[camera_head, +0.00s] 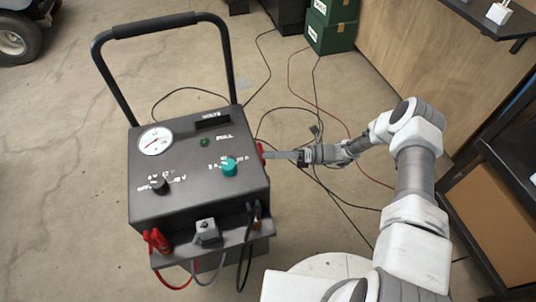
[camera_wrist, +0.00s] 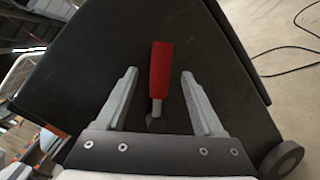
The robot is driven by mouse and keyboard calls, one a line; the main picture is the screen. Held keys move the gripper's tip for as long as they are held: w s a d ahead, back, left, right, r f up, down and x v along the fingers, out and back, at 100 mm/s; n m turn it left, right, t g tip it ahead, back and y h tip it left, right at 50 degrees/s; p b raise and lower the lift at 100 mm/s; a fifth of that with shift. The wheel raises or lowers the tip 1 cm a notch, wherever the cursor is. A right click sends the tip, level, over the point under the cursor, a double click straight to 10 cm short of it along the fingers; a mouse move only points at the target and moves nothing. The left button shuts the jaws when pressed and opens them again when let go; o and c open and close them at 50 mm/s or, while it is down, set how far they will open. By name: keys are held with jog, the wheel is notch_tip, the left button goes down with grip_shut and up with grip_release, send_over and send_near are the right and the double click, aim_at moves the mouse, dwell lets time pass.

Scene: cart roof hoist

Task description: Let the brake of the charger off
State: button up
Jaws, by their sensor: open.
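The charger (camera_head: 185,198) is a dark grey box with a tall black handle, a round gauge and two knobs on top. Its side panel (camera_wrist: 205,50) fills most of the wrist view. A red-handled lever (camera_wrist: 161,68), seemingly the brake, stands on that panel with a short metal stem. A bit of its red also shows at the charger's right side in the head view (camera_head: 260,149). My gripper (camera_wrist: 158,88) is open, with one finger on each side of the lever. The fingers look apart from it. In the head view my gripper (camera_head: 285,155) reaches the charger's right side.
Cables (camera_head: 318,125) lie on the floor behind and right. Green boxes (camera_head: 332,28) stand at the back. A dark shelf unit (camera_head: 490,190) is at the right. A charger wheel (camera_wrist: 283,160) shows lower right.

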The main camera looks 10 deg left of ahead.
jog(key=shift+a, duration=0.55)
grip_shut()
jog(key=shift+s, duration=0.1)
dwell(1.0)
